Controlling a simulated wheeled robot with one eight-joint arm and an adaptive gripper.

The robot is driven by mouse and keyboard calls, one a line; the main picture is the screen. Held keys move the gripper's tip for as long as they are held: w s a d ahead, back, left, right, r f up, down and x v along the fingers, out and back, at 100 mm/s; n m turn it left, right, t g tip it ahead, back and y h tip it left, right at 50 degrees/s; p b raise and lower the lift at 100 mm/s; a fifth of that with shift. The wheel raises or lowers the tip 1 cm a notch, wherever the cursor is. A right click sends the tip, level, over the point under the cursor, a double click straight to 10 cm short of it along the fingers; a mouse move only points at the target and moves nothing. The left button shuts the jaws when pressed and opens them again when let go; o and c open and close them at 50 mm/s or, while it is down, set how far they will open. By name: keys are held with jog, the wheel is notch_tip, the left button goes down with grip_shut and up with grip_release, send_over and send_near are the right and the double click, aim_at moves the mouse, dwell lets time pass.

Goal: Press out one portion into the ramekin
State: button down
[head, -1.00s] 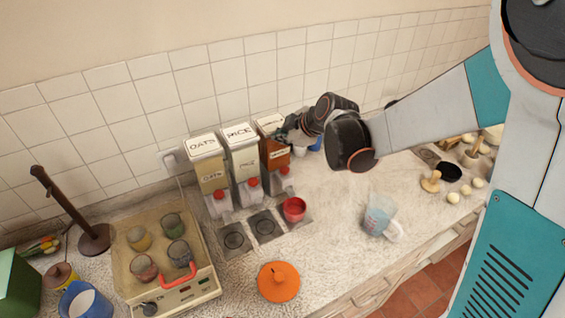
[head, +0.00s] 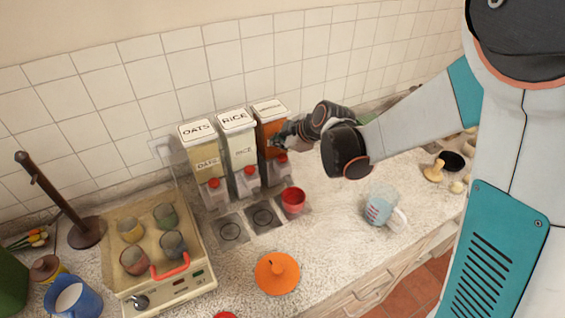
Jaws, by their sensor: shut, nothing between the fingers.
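Three dispensers stand in a row against the tiled wall: oats (head: 203,155), rice (head: 241,143) and an orange-brown one (head: 268,121) whose label I cannot read surely. Each has a red knob low on its front; the right dispenser's knob (head: 282,158) shows just below my gripper. The red ramekin (head: 293,201) stands on the right pad under the right dispenser. Its inside looks red, and I cannot make out any contents. My gripper (head: 281,141) is shut and empty, in front of the right dispenser and above its knob. Whether it touches the dispenser, I cannot tell.
Two other pads (head: 230,231) are empty. An orange lidded pot (head: 277,273) stands in front, and a clear measuring jug (head: 381,207) to the right. A cream appliance (head: 178,285) with several cups is at left. Counter between ramekin and jug is clear.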

aim_at(280, 158)
jog(key=shift+f+b, duration=0.4)
jog(key=shift+f, duration=0.5)
jog(key=shift+f, duration=0.1)
dwell(0.7)
jog(key=shift+f+b, duration=0.25)
jog(key=shift+b, duration=0.2)
jog(key=shift+f+b, duration=0.6)
jog(key=shift+f, duration=0.1)
dwell(0.7)
jog(key=shift+r, duration=0.1)
jog(key=shift+r+p, duration=0.75)
jog(key=shift+r, duration=0.25)
jog(key=shift+r+p, duration=1.65)
jog(key=shift+r, duration=0.9)
